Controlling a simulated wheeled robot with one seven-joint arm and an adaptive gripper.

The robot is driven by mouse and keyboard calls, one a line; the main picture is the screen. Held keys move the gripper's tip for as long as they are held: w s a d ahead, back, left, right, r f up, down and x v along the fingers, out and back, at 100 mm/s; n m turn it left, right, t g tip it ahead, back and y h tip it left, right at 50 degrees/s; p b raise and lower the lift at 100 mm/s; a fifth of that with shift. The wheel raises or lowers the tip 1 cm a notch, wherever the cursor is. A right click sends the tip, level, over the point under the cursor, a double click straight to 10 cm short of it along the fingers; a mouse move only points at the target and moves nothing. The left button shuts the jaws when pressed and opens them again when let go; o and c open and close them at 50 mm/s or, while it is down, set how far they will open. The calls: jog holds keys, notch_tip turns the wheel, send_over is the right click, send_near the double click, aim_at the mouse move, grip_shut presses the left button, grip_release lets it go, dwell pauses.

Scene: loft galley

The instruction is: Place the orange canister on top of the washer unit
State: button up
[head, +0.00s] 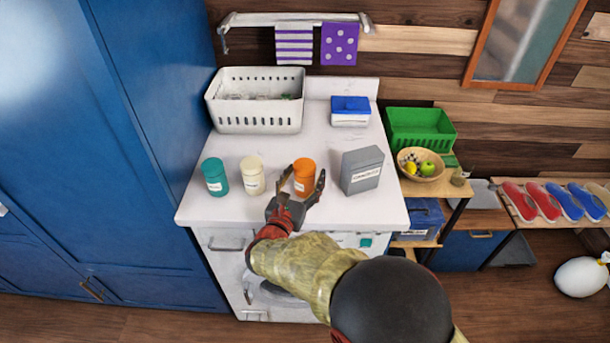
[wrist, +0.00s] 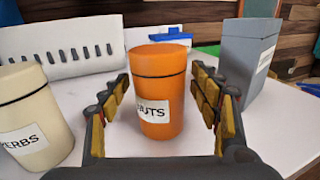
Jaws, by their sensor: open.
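The orange canister (head: 304,174) stands upright on the white top of the washer unit (head: 318,206), near its front middle. In the wrist view the orange canister (wrist: 156,92) has a white label ending in "UTS". My gripper (head: 296,182) is open, with one finger on each side of the canister. In the wrist view my gripper (wrist: 165,100) shows a gap between each finger and the canister. The washer's front is partly hidden by my arm.
A teal canister (head: 215,177) and a cream canister (head: 252,175) stand to the left. A grey box (head: 362,170) stands close on the right. A white basket (head: 256,115) and a blue-lidded box (head: 350,111) are behind. A tall blue cabinet (head: 130,130) borders the left.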

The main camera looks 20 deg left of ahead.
jog(key=s+p, duration=0.1)
jog(key=s, duration=0.3)
jog(key=s+p, duration=0.1)
jog(key=s, duration=0.2)
jog(key=s+a, duration=0.1)
jog(key=s, duration=0.3)
jog(key=shift+s+p, duration=0.3)
jog(key=shift+p, duration=0.1)
jog(key=shift+d, duration=0.1)
